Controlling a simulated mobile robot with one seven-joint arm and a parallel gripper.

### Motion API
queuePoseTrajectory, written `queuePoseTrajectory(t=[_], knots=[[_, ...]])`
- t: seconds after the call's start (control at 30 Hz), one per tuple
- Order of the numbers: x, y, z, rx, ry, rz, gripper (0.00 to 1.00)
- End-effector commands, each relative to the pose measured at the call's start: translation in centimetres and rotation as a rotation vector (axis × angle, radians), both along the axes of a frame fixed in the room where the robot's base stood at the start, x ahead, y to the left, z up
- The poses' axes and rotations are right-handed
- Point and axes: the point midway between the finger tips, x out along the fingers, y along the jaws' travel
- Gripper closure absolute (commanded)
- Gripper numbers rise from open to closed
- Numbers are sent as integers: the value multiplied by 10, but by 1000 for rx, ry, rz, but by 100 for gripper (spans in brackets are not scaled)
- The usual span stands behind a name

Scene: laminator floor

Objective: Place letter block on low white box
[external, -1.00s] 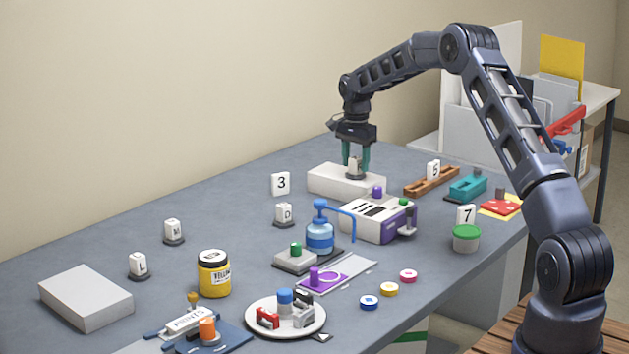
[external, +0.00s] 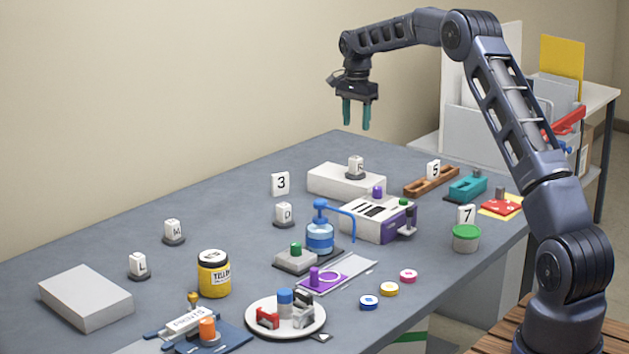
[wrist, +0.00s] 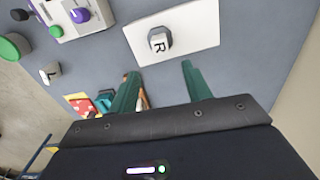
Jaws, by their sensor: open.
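A white letter block (external: 355,166) on a dark round base stands upright on top of the low white box (external: 327,180) at the back of the table. In the wrist view the block reads R (wrist: 159,41) and sits near the middle of the white box top (wrist: 197,22). My gripper (external: 357,128) is open and empty, above the block and clear of it. Its two green fingers also show in the wrist view (wrist: 160,70), with the block beyond them.
Other letter blocks marked O (external: 284,213), M (external: 173,230) and L (external: 138,264) stand on the table. The purple-sided laminator (external: 378,221) and a brown wooden rack (external: 415,185) are close to the white box. A second white box (external: 86,300) lies front left.

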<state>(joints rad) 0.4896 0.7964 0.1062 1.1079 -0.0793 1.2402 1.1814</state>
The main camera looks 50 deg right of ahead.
Motion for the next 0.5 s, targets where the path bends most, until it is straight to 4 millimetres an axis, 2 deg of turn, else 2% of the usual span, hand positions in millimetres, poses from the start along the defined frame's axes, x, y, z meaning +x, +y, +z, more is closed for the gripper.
queuePoseTrajectory(t=[0.17, 0.37, 0.5], knots=[[-5, 12, 19, -5, -7, 30, 51], [-28, 58, 71, -27, -34, 159, 51], [-53, 96, 109, -45, -52, 266, 51]])
